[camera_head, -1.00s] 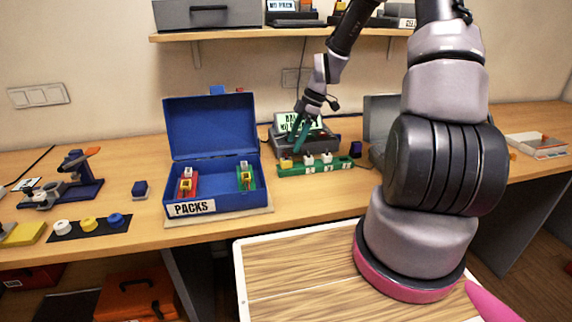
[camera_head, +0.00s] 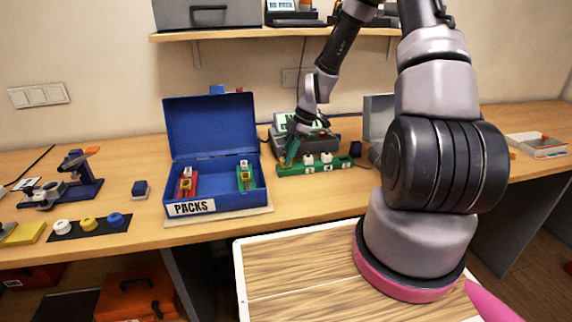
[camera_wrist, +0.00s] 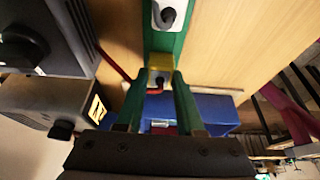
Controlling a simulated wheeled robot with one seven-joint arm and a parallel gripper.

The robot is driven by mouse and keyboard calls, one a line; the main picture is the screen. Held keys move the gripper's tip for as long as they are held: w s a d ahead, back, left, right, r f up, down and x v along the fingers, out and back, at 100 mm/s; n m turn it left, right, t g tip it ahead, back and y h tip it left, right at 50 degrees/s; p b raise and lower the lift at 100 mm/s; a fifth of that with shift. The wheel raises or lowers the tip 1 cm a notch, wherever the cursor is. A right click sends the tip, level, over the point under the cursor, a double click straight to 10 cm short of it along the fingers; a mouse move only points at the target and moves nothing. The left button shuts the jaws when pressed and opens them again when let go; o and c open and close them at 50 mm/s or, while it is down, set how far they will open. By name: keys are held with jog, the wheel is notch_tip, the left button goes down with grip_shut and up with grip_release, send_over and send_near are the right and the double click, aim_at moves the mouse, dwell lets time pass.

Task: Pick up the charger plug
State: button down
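A yellow plug (camera_wrist: 159,62), which I take to be the charger plug, sits at the near end of a green socket strip (camera_wrist: 163,42) in the wrist view. In the head view the strip (camera_head: 318,171) lies on the bench, and my gripper mostly hides the yellow plug. My gripper (camera_wrist: 160,77) has its two green fingers apart, one on each side of the yellow plug. Small gaps seem to remain; contact cannot be made out. In the head view my gripper (camera_head: 289,155) points down at the strip's left end.
A charger with a screen (camera_head: 322,143) stands close behind. An open blue box (camera_head: 210,125) labelled PACKS is to the left, with a red pack and a green pack inside.

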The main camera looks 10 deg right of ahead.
jog(key=shift+r, duration=0.1)
notch_tip(320, 180, up, 10)
dwell(0.6)
